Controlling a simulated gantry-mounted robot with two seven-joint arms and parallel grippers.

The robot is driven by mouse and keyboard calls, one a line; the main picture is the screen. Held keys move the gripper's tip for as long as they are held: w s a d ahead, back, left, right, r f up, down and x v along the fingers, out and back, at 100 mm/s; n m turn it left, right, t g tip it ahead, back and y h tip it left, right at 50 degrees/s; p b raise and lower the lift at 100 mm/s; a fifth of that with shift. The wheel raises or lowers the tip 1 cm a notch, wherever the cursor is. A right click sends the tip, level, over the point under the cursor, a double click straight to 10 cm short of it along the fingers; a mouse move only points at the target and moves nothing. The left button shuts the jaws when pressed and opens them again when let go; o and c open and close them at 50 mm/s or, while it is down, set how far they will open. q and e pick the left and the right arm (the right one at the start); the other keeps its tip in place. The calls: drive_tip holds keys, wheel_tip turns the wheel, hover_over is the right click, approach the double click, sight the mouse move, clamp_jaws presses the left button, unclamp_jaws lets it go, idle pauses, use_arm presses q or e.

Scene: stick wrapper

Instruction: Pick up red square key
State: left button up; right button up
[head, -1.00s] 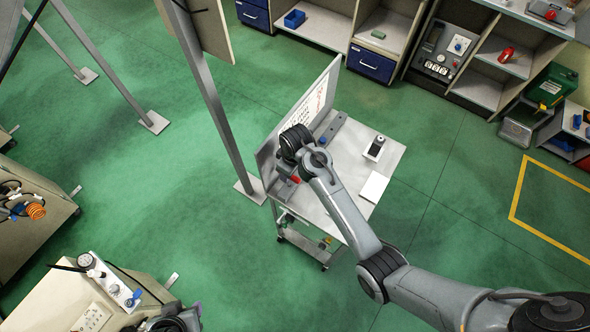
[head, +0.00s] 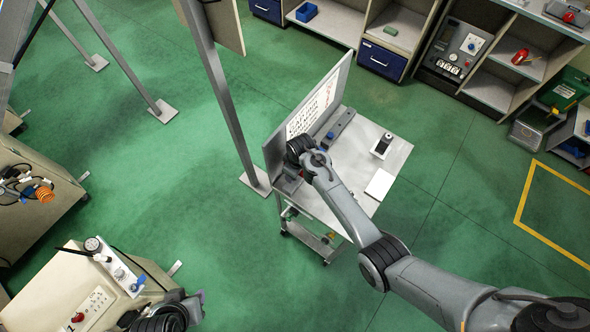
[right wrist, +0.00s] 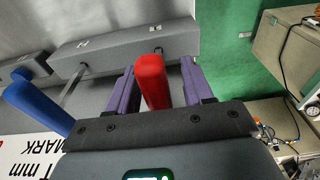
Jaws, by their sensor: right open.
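The red key (right wrist: 152,82) shows in the right wrist view as an upright red handle between the two purple fingers of my right gripper (right wrist: 160,66). The fingers are open, with a gap visible on each side of the red handle. A blue handle (right wrist: 38,108) stands left of the gripper, outside the fingers. In the head view my right arm reaches over the cart's left end, and its wrist hides most of the red key and the gripper.
The cart top (head: 345,198) carries a grey rail (head: 338,124), a small device (head: 382,146) and a white pad (head: 380,184). A printed upright board (head: 318,105) runs along its back edge. A metal post (head: 232,110) stands close behind the cart.

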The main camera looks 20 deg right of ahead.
drive_tip(key=shift+c, duration=0.3)
clamp_jaws()
drive_tip(key=shift+r, duration=0.15)
